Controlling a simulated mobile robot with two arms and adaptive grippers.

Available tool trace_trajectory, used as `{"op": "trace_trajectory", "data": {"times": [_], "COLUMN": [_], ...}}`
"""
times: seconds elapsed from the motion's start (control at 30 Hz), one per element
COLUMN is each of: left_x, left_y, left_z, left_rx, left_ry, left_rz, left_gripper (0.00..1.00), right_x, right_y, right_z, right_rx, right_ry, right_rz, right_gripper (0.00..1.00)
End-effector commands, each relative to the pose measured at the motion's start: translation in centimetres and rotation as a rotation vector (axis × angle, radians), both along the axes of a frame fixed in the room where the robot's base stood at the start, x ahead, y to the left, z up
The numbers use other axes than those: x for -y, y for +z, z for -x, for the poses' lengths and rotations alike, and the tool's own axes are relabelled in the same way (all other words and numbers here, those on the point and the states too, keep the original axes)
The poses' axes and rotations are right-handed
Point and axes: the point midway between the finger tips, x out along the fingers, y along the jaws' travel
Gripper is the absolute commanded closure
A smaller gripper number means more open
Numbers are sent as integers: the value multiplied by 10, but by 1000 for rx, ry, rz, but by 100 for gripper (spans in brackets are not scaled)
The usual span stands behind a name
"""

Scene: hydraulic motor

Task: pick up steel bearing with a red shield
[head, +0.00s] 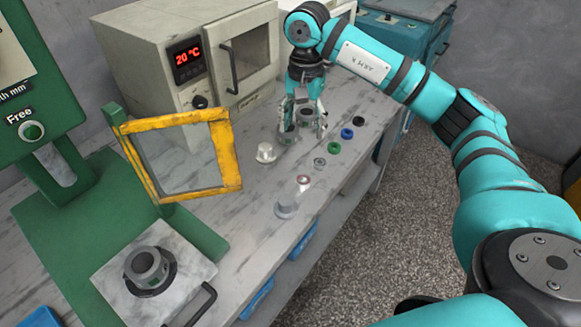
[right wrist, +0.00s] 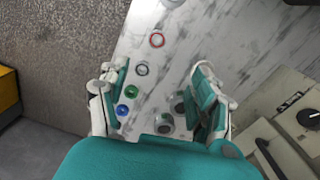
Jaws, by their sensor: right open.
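The steel bearing with a red shield (head: 303,181) lies on the bench, at the near end of a row of small rings. In the right wrist view the bearing lies beyond the open fingertips (right wrist: 160,76). My left gripper is not in view.
A plain grey bearing (head: 319,163), a green one (head: 334,148), a blue one (head: 346,133) and a black one (head: 359,121) continue the row. Grey cylindrical parts (right wrist: 165,122) stand by my right gripper. A silver cap (head: 266,153), grey flanged part (head: 287,207) and yellow-framed guard (head: 232,160) stand nearby.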

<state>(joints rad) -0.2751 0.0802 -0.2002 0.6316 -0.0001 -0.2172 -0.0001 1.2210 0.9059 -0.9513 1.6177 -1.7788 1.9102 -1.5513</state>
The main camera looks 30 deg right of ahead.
Motion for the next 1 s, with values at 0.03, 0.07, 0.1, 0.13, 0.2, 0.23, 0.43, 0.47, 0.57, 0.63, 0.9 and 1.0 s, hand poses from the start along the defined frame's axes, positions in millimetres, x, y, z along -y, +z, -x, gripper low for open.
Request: {"op": "trace_trajectory", "data": {"times": [0.03, 0.07, 0.1, 0.13, 0.2, 0.23, 0.43, 0.47, 0.57, 0.63, 0.9, 1.0], "left_x": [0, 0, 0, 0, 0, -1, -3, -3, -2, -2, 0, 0], "left_y": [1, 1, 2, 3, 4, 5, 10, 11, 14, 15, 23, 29], "left_z": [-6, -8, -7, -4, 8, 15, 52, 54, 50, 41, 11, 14], "left_rx": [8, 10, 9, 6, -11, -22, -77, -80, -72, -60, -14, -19], "left_ry": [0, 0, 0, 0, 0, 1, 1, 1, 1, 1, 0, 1], "left_rz": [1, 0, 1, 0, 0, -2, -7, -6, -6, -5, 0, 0], "left_gripper": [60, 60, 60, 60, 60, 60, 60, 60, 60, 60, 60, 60], "right_x": [2, 2, 2, 2, 2, 2, 1, 1, 1, 1, 1, 2], "right_y": [-2, -4, -9, -13, -27, -33, -77, -83, -101, -111, -130, -145], "right_z": [1, 1, 1, 1, 2, 2, 3, 3, 3, 2, 3, 3], "right_rx": [-3, -3, -6, -6, -9, -8, -7, -8, -6, -5, -4, -6], "right_ry": [-1, -2, -2, -2, -1, -2, -1, -1, -1, -1, -1, -2], "right_rz": [4, 6, 7, 7, 6, 6, 4, 4, 3, 3, 3, 3], "right_gripper": [35, 35, 35, 35, 35, 35, 35, 35, 35, 35, 35, 35]}}
